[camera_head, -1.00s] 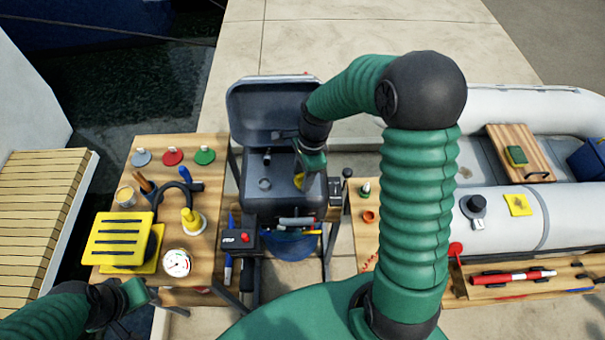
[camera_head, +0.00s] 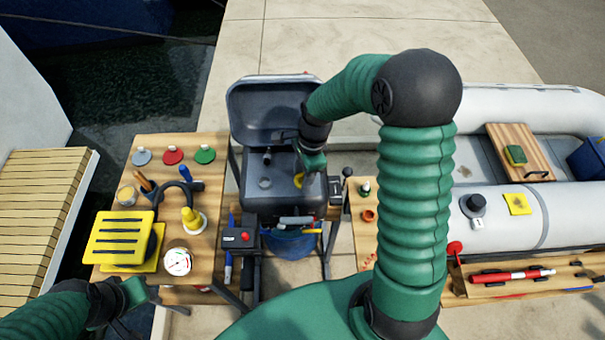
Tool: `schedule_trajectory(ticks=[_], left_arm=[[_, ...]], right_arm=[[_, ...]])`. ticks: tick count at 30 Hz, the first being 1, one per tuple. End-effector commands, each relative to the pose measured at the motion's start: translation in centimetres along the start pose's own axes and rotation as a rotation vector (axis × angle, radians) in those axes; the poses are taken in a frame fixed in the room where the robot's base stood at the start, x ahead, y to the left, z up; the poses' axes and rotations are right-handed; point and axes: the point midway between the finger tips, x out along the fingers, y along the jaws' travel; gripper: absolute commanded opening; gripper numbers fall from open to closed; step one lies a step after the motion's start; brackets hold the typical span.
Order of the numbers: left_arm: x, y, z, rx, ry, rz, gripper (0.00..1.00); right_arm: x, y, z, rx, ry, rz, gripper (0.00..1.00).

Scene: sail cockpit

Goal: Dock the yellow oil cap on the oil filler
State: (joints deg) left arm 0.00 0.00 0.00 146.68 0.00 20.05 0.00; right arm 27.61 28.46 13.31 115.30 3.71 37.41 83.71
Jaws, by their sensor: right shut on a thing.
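The yellow oil cap (camera_head: 298,181) shows as a small yellow patch at the right side of the open engine's dark top. My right gripper (camera_head: 306,177) reaches down into the engine and is shut on the cap, partly covering it. The oil filler cannot be made out clearly; I cannot tell if the cap touches it. A round grey fitting (camera_head: 264,184) shows on the engine left of the cap. My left gripper (camera_head: 150,296) hangs at the lower left, by the front edge of the left table, away from the cap; its jaws are unclear.
The raised engine cover (camera_head: 270,105) stands behind. The left table (camera_head: 150,222) holds coloured discs, a yellow slotted block (camera_head: 120,235), a gauge (camera_head: 178,262) and a yellow-topped bottle (camera_head: 193,219). A grey inflatable boat (camera_head: 520,225) lies right. My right arm hides part of the right table.

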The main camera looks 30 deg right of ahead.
Motion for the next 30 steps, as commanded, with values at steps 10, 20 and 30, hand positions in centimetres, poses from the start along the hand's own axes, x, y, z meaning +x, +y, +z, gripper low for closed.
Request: schedule_trajectory(ticks=[10,20,30], left_arm=[[0.4,0.0,0.1,0.000,0.000,0.000,0.36],[0.5,0.0,0.1,0.000,0.000,0.000,0.36],[-1.0,0.0,-0.2,0.000,0.000,0.000,0.36]], right_arm=[[0.8,0.0,-0.1,0.000,0.000,0.001,0.05],[0.9,0.0,-0.1,0.000,0.000,0.000,0.52],[-0.7,0.0,0.0,0.000,0.000,0.000,0.52]])
